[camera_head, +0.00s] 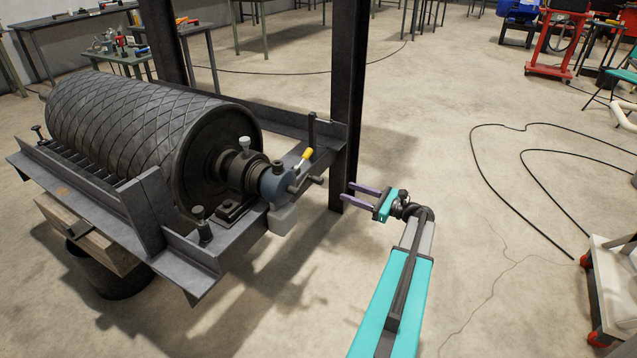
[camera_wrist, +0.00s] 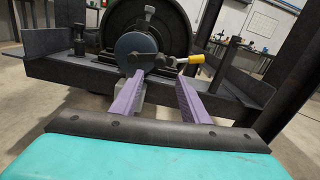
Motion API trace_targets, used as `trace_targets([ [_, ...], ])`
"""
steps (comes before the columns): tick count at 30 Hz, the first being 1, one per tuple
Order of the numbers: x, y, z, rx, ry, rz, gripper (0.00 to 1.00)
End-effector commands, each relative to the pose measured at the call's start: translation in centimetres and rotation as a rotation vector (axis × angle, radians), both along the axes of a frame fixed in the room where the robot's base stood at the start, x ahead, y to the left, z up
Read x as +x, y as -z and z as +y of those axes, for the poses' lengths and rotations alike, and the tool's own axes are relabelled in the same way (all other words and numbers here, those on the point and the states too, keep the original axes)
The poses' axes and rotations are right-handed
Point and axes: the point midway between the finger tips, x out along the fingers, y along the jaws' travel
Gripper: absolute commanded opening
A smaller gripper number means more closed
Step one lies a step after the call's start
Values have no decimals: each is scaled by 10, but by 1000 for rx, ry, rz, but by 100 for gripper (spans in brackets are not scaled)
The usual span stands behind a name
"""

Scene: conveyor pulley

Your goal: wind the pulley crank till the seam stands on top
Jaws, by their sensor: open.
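The pulley (camera_head: 140,125) is a large dark drum with a criss-cross pattern, lying in a steel frame; its end also shows in the wrist view (camera_wrist: 178,25). At its near end is a blue-grey round hub (camera_head: 274,185), also in the wrist view (camera_wrist: 130,45). I cannot make out the seam.
A dark upright post (camera_head: 348,100) stands just behind my gripper. The steel frame (camera_head: 225,248) borders the drum, with a dark bucket (camera_head: 110,278) below. A black cable (camera_head: 530,185) lies on the floor at right, near a white cart (camera_head: 612,285). Floor between is open.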

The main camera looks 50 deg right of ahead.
Motion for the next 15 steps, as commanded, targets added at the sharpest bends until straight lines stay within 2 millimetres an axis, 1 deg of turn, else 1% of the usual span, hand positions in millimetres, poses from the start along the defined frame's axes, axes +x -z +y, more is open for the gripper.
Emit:
trace_targets([
  [5, 5, 1, 1, 0, -1, 0, 41],
  [8, 12, 1, 3, -1, -1, 1, 41],
  [15, 41, 1, 10, 0, -2, 0, 41],
])
